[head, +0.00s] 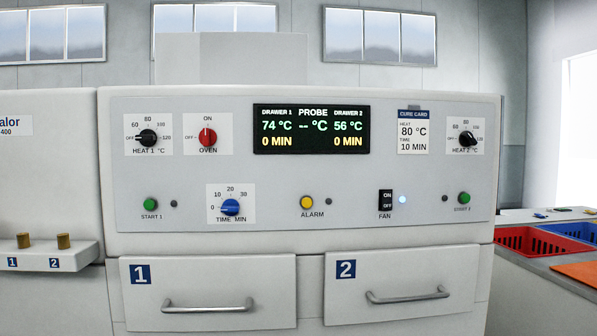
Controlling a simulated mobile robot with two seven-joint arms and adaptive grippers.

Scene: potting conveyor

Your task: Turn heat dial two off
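The heat 2 dial (467,139) is a black knob on a white plate at the right end of the oven's front panel. Its pointer seems turned away from the off mark at its left, but it is too small to read exactly. The display (311,129) reads 56 °C and 0 min for drawer 2, and 74 °C and 0 min for drawer 1. Neither of my grippers is in view.
The heat 1 dial (148,138), red oven knob (207,137) and blue time knob (230,207) are on the left. A cure card (412,132) hangs left of heat 2. Drawers 1 (208,293) and 2 (402,284) are shut below. A red crate (528,241) stands right.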

